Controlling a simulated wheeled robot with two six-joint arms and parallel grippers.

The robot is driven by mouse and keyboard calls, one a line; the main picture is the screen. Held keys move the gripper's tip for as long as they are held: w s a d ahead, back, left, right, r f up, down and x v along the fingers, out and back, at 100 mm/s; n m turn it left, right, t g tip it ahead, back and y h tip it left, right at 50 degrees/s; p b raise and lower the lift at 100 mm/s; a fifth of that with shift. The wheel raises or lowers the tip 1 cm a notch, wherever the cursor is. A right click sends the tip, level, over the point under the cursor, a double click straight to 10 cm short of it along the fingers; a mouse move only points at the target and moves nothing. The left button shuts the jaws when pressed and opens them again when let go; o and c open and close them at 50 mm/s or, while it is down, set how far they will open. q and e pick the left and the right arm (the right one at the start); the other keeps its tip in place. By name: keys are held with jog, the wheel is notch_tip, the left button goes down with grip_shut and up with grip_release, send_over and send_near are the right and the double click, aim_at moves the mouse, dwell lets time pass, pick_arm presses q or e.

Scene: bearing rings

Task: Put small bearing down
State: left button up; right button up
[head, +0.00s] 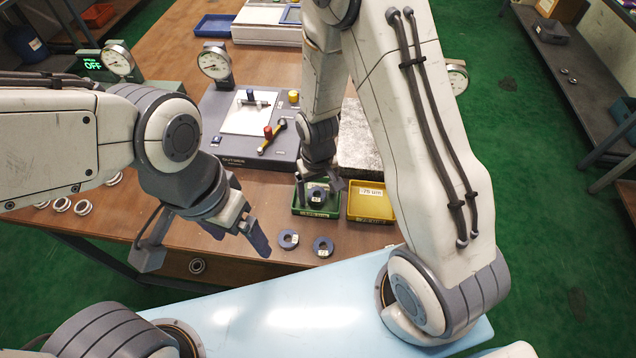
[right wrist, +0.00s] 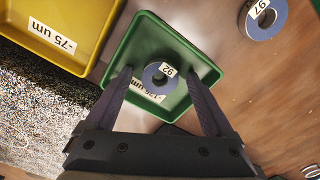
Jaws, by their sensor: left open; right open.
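A small dark bearing ring (right wrist: 150,72) with a "92" label lies in the green tray (right wrist: 205,66) in the right wrist view. The tray's own label is partly covered by the ring. My right gripper (right wrist: 159,78) is open, with a finger on each side of the ring and apart from it. In the head view, my right gripper (head: 320,187) is over the green tray (head: 300,210), with the ring (head: 317,197) below it. My left gripper (head: 240,238) is open and empty above the table's front edge, left of the loose rings.
A yellow tray (head: 371,214), labelled "-75 um", stands right beside the green one. Two more dark rings (head: 288,239) (head: 323,246) lie on the table in front. A grey measuring plate (head: 240,142) and dial gauge (head: 215,63) are behind. Pale rings (head: 83,207) lie at left.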

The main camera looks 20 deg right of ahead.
aim_at(317, 195)
notch_tip(317, 195, up, 12)
jog(key=s+a+r+n, duration=0.3)
jog(key=s+r, duration=0.2)
jog(key=s, duration=0.4)
jog(key=s+a+r+n+y, duration=0.1)
jog(key=s+a+r+n, duration=0.2)
jog(key=s, duration=0.5)
jog(key=shift+s+a+r, duration=0.4)
jog(key=shift+a+r, duration=0.2)
jog(key=shift+r, duration=0.25)
